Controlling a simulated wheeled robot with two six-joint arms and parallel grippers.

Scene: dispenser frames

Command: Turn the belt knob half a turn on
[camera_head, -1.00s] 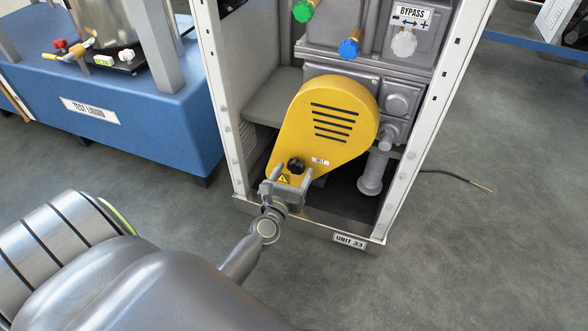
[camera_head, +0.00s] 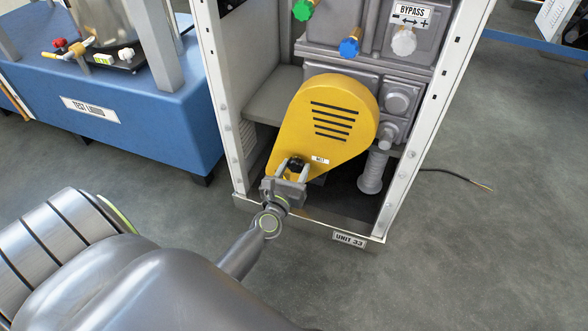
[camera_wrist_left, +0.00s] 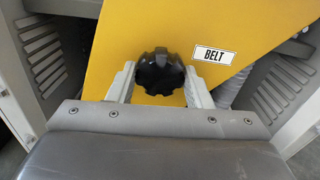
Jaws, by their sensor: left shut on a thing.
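The belt knob (camera_wrist_left: 160,72) is a black, lobed knob on the lower part of the yellow belt cover (camera_head: 330,100). A white BELT label (camera_wrist_left: 213,55) sits to its right. My left gripper (camera_head: 292,167) is at the knob, with one finger on each side of it. In the left wrist view its fingers (camera_wrist_left: 160,84) stand left and right of the knob and are shut on it. The gripper body hides the cover below the knob. My right gripper is in neither view.
The cover is inside a white cabinet frame (camera_head: 222,120) marked UNIT 33. Green (camera_head: 303,9) and blue (camera_head: 349,47) knobs are above it. A blue test bench (camera_head: 150,130) stands at left. A loose cable (camera_head: 455,174) lies on the floor at right.

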